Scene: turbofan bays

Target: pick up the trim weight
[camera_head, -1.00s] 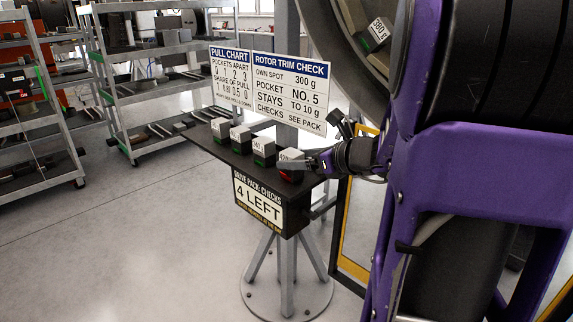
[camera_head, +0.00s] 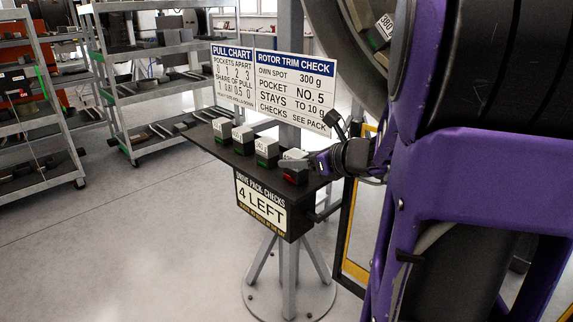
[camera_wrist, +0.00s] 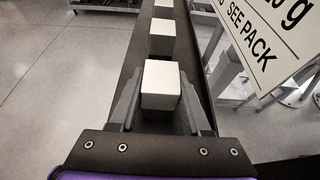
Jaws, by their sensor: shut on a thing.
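The trim weight (camera_head: 294,167) is a small block with a pale top and a red lower part. It stands at the right end of a black shelf, the last in a row of similar blocks. My gripper (camera_head: 293,164) reaches in from the right and is shut on this block. In the wrist view the block's white top (camera_wrist: 161,84) sits between the two grey fingers of my gripper (camera_wrist: 160,108). I cannot tell whether the block is touching the shelf. Its label is hidden.
Several green-based blocks (camera_head: 243,140) line the black shelf (camera_head: 215,152) to the left. A "4 LEFT" sign (camera_head: 262,205) hangs below its front. The pull chart (camera_head: 233,74) and rotor trim check board (camera_head: 295,88) stand behind. A round fan casing (camera_head: 345,50) is above right.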

